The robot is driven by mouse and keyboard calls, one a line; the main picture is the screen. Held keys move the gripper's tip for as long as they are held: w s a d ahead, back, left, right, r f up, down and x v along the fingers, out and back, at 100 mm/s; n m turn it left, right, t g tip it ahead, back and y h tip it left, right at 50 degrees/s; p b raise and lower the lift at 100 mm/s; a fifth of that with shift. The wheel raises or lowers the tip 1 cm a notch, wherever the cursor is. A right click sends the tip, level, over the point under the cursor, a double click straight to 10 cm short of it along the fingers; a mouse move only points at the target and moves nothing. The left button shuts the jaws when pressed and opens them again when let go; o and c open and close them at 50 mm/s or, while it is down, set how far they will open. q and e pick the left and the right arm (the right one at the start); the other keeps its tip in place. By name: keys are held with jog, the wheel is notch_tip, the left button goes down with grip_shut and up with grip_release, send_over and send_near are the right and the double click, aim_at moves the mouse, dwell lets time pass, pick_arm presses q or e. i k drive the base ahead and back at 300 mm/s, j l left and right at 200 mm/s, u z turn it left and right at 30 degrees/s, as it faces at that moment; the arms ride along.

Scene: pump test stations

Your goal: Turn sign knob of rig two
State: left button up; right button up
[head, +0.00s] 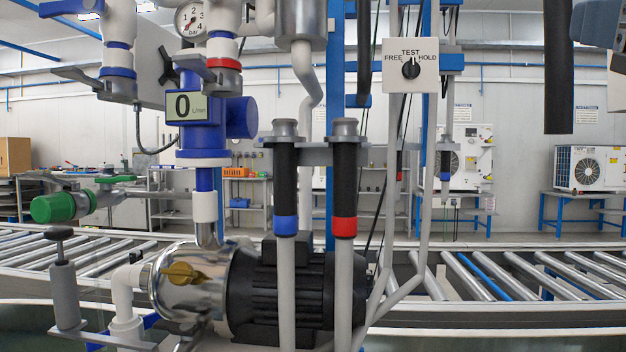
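A white sign plate (397,79) reads FREE at left, TEST at top and HOLD at right. It is fixed on grey tubing at the upper right of the pump rig. Its black knob (411,69) sits in the middle and appears to point up toward TEST. No rig number can be read. I cannot make out either gripper, and nothing is touching the knob. A blue-grey part (596,24) and a dark vertical bar (558,70) enter from the top right; I cannot tell what they belong to.
Left of the sign stand two capped black handles with a blue band (285,226) and a red band (344,228). A blue flow meter (203,130) reads 0. The pump (270,290) sits below. A roller conveyor (490,277) runs behind. Space right of the sign looks open.

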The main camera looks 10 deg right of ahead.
aim_at(411, 69)
jog(key=k+j, duration=0.3)
jog(key=k, duration=0.15)
jog(key=k+j, duration=0.35)
jog(key=k, duration=0.1)
